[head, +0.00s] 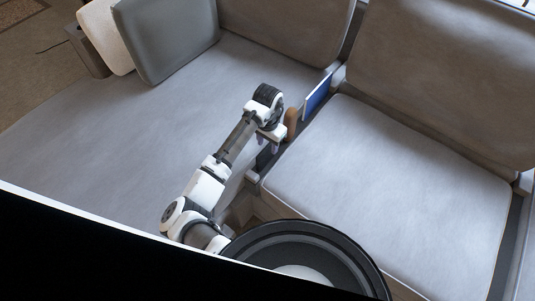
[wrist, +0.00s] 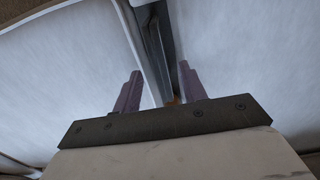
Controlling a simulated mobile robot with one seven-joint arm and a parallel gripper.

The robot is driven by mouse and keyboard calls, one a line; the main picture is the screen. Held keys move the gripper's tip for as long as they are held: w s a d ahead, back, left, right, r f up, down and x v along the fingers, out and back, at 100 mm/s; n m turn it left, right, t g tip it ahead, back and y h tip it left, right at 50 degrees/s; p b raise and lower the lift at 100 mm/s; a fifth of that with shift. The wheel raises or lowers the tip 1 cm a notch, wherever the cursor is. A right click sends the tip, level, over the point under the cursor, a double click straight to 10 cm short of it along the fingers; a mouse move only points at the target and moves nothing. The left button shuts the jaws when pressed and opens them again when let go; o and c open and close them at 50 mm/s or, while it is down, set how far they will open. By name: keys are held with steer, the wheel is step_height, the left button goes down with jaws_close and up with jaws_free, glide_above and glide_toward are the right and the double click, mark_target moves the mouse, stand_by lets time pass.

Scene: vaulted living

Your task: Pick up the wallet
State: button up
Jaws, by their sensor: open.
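My gripper (head: 268,145) is open over the narrow console between the two sofa seats. A small dark flat thing (head: 265,156) lies on the console just under the fingers in the head view. It may be the wallet, but it is partly hidden and I cannot tell for sure. In the wrist view the wallet cannot be made out.
A brown rounded object (head: 291,119) stands on the console just right of my gripper. A blue flat panel with a pale edge (head: 318,96) stands behind it. Grey seat cushions (head: 390,170) flank the console. A grey pillow (head: 168,35) leans at the far left.

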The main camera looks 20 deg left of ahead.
steer(key=shift+f, duration=0.15)
jaws_close()
stand_by(0.4)
